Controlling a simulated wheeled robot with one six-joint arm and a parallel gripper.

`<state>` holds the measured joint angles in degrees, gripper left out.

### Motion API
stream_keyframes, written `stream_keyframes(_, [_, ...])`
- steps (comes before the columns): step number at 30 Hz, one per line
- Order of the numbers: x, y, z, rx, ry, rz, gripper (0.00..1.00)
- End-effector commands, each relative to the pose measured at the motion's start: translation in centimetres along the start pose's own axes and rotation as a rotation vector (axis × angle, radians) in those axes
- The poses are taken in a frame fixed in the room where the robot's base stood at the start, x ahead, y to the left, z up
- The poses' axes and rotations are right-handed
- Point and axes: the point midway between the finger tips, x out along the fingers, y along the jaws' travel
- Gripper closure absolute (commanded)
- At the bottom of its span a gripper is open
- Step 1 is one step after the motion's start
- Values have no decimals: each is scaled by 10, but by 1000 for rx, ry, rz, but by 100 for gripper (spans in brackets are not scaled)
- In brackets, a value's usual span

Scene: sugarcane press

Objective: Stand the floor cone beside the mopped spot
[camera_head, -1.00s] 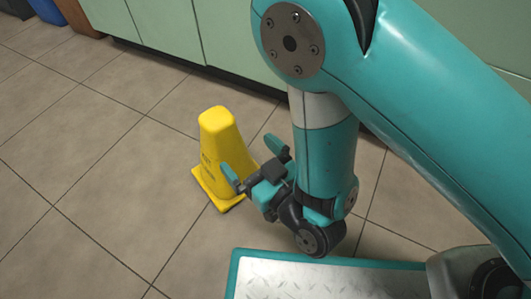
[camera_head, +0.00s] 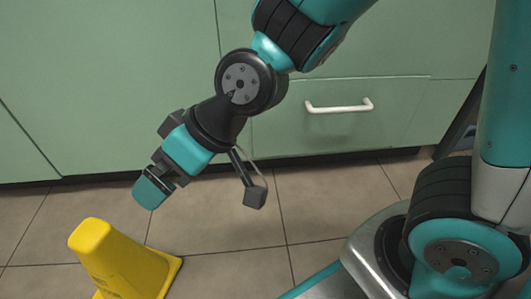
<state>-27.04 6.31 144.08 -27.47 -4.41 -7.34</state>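The yellow floor cone (camera_head: 118,262) stands upright on the tiles at the lower left of the head view. Its lower front part is cut off by the bottom edge. My gripper (camera_head: 152,191) hangs above and to the right of the cone top in the picture, pointing down and left. A gap shows between them, and the gripper holds nothing that I can see. Its fingers overlap from this side, so their opening is unclear. I cannot make out a mopped spot on the visible floor.
Green cabinets (camera_head: 120,90) run along the back, with a drawer with a white handle (camera_head: 339,107) at centre right. The tiled floor (camera_head: 225,235) is clear between the cone and my base. A dark object (camera_head: 463,115) stands at the right edge of the cabinets.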

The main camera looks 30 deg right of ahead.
Motion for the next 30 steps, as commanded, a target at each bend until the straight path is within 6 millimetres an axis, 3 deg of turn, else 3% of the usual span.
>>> stream_keyframes(1, [-26, 2, 7, 19, -56, 17, 1])
stream_keyframes(3, [-56, 3, 24, 50, -153, 38, 1])
stream_keyframes(9, [-114, 1, 65, 120, -352, 96, 1])
stream_keyframes(13, [-128, -1, 76, 139, -403, 111, 1])
stream_keyframes(22, [-129, -2, 78, 141, -413, 111, 1])
stream_keyframes(26, [-138, -5, 70, 140, -412, 111, 1])
stream_keyframes(30, [-162, -16, 51, 140, -412, 111, 1])
